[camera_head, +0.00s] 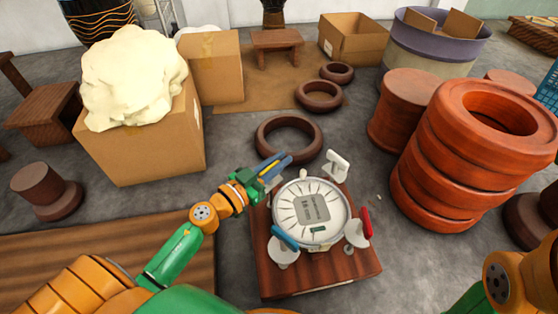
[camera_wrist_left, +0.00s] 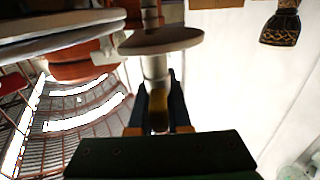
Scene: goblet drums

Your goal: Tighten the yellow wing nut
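The yellow wing nut (camera_wrist_left: 158,122) sits between the two dark fingers of my left gripper (camera_wrist_left: 160,105) in the left wrist view, with no clear gap on either side. In the head view my left gripper (camera_head: 275,167) reaches to the upper left rim of a round white drum head (camera_head: 311,212), and its fingers largely hide the yellow nut there. A blue wing nut (camera_head: 285,238) is at the drum's lower left and a red one (camera_head: 365,222) at its right. A white wing-shaped part (camera_head: 336,165) stands at the top right. My right gripper is out of view.
The drum head is over a small wooden table (camera_head: 345,270). Stacked orange rings (camera_head: 450,170) stand to the right. Brown rings (camera_head: 288,138) lie behind. A cardboard box (camera_head: 150,150) with a cream lump stands at left.

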